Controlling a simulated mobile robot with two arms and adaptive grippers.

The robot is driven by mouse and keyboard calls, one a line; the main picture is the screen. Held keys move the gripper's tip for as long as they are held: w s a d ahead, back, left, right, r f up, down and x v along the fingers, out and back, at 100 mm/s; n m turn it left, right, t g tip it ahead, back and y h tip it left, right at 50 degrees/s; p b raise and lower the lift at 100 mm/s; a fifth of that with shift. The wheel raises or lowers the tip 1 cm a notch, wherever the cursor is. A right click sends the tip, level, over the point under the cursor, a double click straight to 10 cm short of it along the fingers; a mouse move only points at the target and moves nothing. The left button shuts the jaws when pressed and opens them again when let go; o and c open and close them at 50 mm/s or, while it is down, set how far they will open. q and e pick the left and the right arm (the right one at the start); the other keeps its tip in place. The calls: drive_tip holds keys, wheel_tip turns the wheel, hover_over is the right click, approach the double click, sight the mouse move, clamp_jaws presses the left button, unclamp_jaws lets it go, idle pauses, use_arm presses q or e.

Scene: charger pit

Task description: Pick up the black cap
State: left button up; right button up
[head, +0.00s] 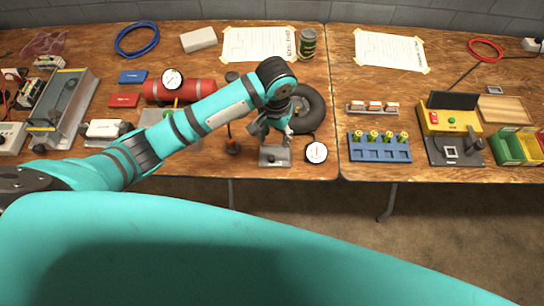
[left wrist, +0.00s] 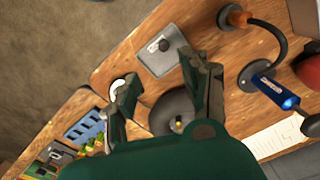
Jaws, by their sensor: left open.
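The small black cap (head: 271,159) sits on a grey metal plate (head: 283,163) near the table's front edge. In the left wrist view the black cap (left wrist: 163,45) shows on the grey plate (left wrist: 185,58), beyond my fingertips. My left gripper (head: 272,132) points down above and just behind the plate. Its two fingers are spread apart in the left wrist view (left wrist: 158,70), with nothing between them. A gap seems to remain between the fingers and the cap. My right gripper is not in view.
A black tyre (head: 313,109) lies behind the gripper. A round white gauge (head: 316,152) is right of the plate, and a black hose with an orange base (head: 232,147) stands left. A blue rack (head: 379,152) is farther right.

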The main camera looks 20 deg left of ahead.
use_arm(q)
hover_over(272, 157)
drive_tip(key=f, duration=0.6)
drive_tip(key=shift+d+f, duration=0.2)
drive_tip(key=shift+d, duration=0.15)
drive_tip(key=f, duration=0.1)
drive_tip(key=f+p, duration=0.1)
drive_tip(key=f, duration=0.2)
drive_tip(key=shift+a+f, duration=0.1)
drive_tip(key=shift+a, duration=0.25)
drive_tip(key=shift+w+f, duration=0.1)
drive_tip(key=shift+f, duration=0.45)
drive_tip(key=c, duration=0.8)
